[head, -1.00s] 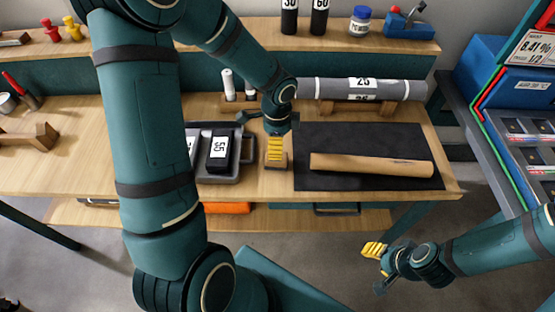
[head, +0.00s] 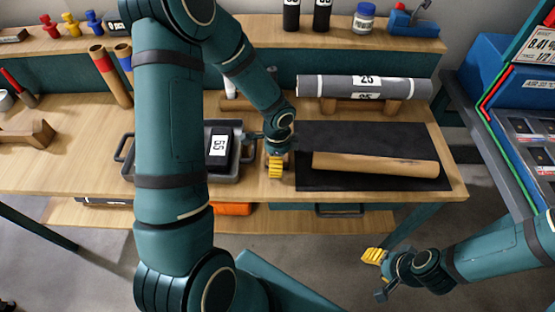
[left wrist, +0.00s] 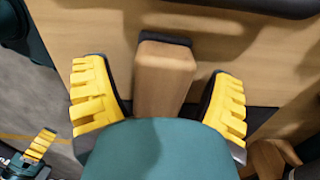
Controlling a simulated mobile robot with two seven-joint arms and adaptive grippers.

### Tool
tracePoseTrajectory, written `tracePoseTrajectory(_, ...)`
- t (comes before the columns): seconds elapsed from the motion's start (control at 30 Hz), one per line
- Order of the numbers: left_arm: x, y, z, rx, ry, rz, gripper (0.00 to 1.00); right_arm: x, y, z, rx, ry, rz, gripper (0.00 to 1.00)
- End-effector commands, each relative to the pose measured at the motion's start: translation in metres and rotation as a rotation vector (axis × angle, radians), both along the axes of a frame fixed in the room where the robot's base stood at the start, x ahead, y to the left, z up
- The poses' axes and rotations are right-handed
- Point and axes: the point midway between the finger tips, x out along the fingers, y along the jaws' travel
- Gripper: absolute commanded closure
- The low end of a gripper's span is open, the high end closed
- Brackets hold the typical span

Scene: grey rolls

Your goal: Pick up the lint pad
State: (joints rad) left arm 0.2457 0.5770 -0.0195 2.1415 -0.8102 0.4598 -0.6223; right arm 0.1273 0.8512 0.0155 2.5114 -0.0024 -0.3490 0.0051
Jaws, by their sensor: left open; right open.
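The lint pad (left wrist: 165,78) appears to be the wooden block with a dark edge in the left wrist view. It lies between the two yellow-padded fingers of my left gripper (left wrist: 160,100), with a gap visible on each side. My left gripper is open. In the head view the left gripper (head: 275,165) is at the bench between the dark tray and the black mat, and it hides most of the block. My right gripper (head: 377,275) is open and empty, low in front of the bench's right part.
A dark tray (head: 246,178) holding a black block marked 55 stands left of the left gripper. A brown roll (head: 375,165) lies on the black mat (head: 330,140). A grey roll (head: 312,86) rests on wooden supports behind it. A blue machine stands at the right.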

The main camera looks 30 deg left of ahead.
Motion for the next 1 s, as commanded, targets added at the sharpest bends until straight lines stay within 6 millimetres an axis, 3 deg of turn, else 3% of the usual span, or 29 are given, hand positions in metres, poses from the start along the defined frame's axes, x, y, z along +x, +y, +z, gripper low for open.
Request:
tracePoseTrajectory(0.03, 0.000, 0.000, 0.000, 0.000, 0.000, 0.000, 0.16, 0.000, 0.000, 0.000, 0.000, 0.000, 0.000, 0.53)
tracePoseTrajectory(0.07, 0.000, 0.000, 0.000, 0.000, 0.000, 0.000, 0.24, 0.000, 0.000, 0.000, 0.000, 0.000, 0.000, 0.53)
tracePoseTrajectory(0.27, 0.000, 0.000, 0.000, 0.000, 0.000, 0.000, 0.93, 0.000, 0.000, 0.000, 0.000, 0.000, 0.000, 0.53)
tracePoseTrajectory(0.67, 0.000, 0.000, 0.004, -0.001, 0.000, 0.000, 0.93, 0.000, 0.000, 0.002, 0.000, 0.000, 0.000, 0.53)
tracePoseTrajectory(1.0, 0.001, 0.000, 0.063, 0.000, -0.003, 0.001, 0.93, 0.002, 0.000, 0.020, -0.001, -0.003, -0.005, 0.53)
